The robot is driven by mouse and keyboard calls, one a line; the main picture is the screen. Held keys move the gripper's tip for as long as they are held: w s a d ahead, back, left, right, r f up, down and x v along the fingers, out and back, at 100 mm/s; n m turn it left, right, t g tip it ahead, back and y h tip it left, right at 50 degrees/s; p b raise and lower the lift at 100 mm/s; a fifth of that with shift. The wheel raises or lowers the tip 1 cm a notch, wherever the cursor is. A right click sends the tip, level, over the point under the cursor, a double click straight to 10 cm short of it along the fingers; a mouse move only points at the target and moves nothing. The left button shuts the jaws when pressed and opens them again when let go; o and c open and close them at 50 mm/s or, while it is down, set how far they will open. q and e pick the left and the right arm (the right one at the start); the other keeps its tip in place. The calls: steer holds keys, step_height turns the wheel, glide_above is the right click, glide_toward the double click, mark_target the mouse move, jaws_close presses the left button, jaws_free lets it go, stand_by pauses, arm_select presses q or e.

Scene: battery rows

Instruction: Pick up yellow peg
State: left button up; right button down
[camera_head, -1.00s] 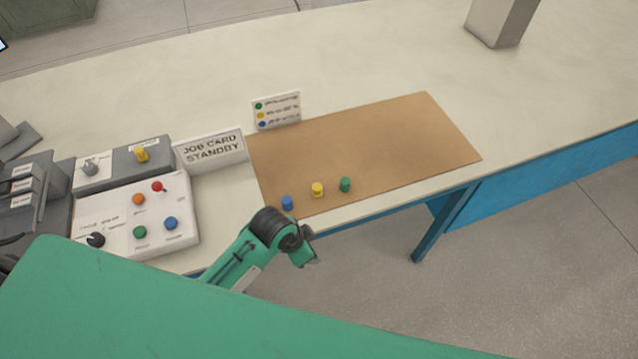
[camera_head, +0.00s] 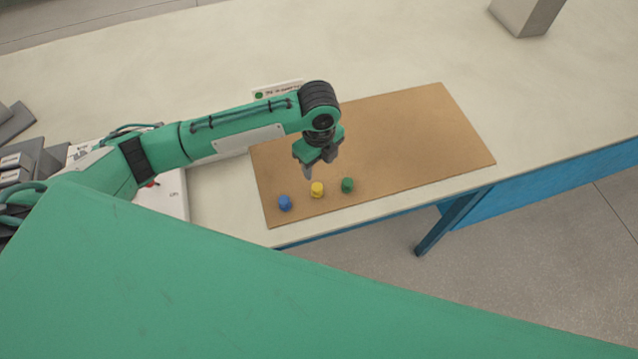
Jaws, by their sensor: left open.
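The yellow peg (camera_head: 317,189) stands on the brown mat (camera_head: 420,135) near its front edge, between a blue peg (camera_head: 285,202) on its left and a green peg (camera_head: 347,185) on its right. My left gripper (camera_head: 318,170) points down just above and behind the yellow peg in the picture. It is open and empty, and it appears apart from the peg. The exact height of its fingertips over the mat is hard to tell. My right gripper is not in view.
A small card with a green dot (camera_head: 259,96) stands behind the mat, partly hidden by my left arm. The control panel (camera_head: 172,196) at the left is mostly covered by my arm. A grey block (camera_head: 527,14) stands at the back right. The right part of the mat is clear.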

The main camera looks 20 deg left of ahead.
arm_select(q)
steer(key=p, duration=0.2)
glide_above(317, 187)
steer(key=f, duration=0.5)
steer(key=s+f, duration=0.1)
steer(key=f, duration=0.2)
steer(key=shift+d, duration=0.3)
steer(key=shift+w+a+f+p, duration=0.15)
steer(key=shift+f+p, duration=0.15)
steer(key=shift+f, duration=0.45)
steer(key=shift+w+a+f+p, duration=0.15)
steer(key=shift+f+p, duration=0.2)
steer(key=shift+f, duration=0.45)
steer(key=shift+w+f+p, duration=0.15)
steer(key=shift+f+p, duration=0.15)
steer(key=shift+f, duration=0.9)
steer(key=c, duration=1)
